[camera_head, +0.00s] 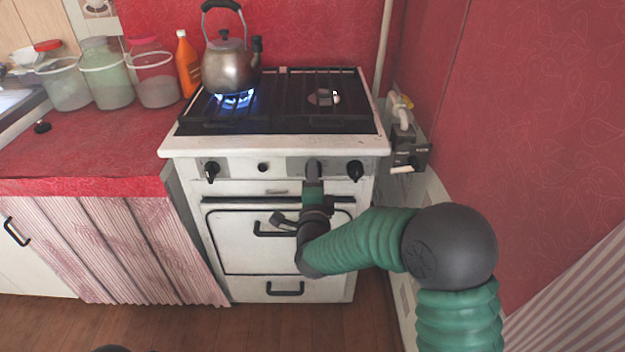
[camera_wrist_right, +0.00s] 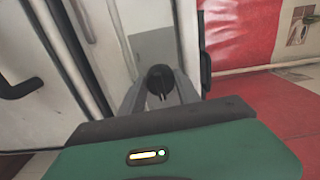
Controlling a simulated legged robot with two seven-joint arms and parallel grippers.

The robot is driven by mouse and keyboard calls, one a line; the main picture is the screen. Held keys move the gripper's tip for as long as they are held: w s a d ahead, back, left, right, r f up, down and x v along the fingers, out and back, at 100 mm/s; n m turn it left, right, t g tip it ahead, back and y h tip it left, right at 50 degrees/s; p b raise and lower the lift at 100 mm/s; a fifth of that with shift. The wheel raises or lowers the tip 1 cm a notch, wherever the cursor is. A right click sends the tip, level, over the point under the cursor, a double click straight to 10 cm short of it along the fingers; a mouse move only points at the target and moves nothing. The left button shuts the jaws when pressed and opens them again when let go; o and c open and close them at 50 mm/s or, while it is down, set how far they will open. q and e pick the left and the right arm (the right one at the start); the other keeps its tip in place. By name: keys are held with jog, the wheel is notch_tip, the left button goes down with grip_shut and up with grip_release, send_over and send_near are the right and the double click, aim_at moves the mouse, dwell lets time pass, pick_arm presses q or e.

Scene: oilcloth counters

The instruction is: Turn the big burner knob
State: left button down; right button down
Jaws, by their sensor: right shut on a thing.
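The white stove (camera_head: 270,147) has a front panel with black knobs. My right gripper (camera_head: 313,172) reaches the panel between the left knob (camera_head: 211,171) and the right knob (camera_head: 355,171). In the right wrist view, a round black knob (camera_wrist_right: 160,82) with a ridge sits between the two grey fingers of my right gripper (camera_wrist_right: 160,92), which is shut on it. In the head view this knob is hidden behind the gripper. My left gripper is not in view.
The oven door handle (camera_head: 272,229) and a drawer handle (camera_head: 285,289) lie below the panel. A red counter (camera_head: 90,150) on the left carries jars (camera_head: 106,75) and an orange bottle (camera_head: 187,65). A red wall (camera_head: 540,120) stands close on the right.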

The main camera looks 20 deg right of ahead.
jog(key=shift+s+f, duration=0.1)
jog(key=shift+f, duration=0.25)
jog(key=c, duration=0.9)
grip_release()
jog(key=shift+d, duration=0.1)
jog(key=shift+r, duration=0.3)
